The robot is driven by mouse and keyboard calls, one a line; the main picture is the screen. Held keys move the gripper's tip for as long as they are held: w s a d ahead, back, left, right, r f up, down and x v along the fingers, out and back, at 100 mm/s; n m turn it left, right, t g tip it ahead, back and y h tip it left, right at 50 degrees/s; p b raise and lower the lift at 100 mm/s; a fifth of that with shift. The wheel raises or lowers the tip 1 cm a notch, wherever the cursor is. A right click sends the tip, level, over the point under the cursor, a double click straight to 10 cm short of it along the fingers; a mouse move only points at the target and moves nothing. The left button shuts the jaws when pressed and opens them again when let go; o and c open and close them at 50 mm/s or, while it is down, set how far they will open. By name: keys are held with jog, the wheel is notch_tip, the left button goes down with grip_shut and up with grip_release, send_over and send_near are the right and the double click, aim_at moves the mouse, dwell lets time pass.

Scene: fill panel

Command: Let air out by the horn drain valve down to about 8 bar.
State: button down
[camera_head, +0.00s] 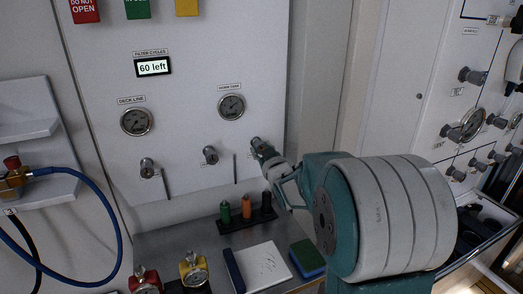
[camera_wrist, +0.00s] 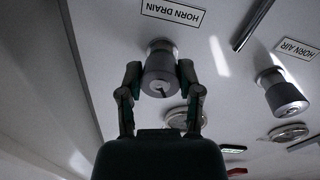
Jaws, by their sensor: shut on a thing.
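The horn drain valve is a grey round knob with a dark mark on its face (camera_wrist: 160,72), beside the upside-down HORN DRAIN label (camera_wrist: 172,11) in the wrist view. In the head view it is the rightmost panel knob (camera_head: 256,143), partly covered by my gripper (camera_head: 266,156). My gripper (camera_wrist: 161,84) is shut on this knob, one finger on each side. A round gauge (camera_head: 231,107) hangs above the valves under a small label; its needle is too small to read.
The HORN AIR knob (camera_wrist: 283,93) sits beside the drain knob. The DECK LINE gauge (camera_head: 136,121) and further knobs (camera_head: 210,155) (camera_head: 147,168) are left on the panel.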

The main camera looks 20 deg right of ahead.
jog(key=shift+n, duration=0.5)
jog(key=shift+c, duration=1.3)
grip_release()
jog(key=shift+s, duration=0.1)
jog(key=s, duration=1.1)
jog(key=shift+s+a+f, duration=0.2)
jog(key=shift+s+a, duration=0.15)
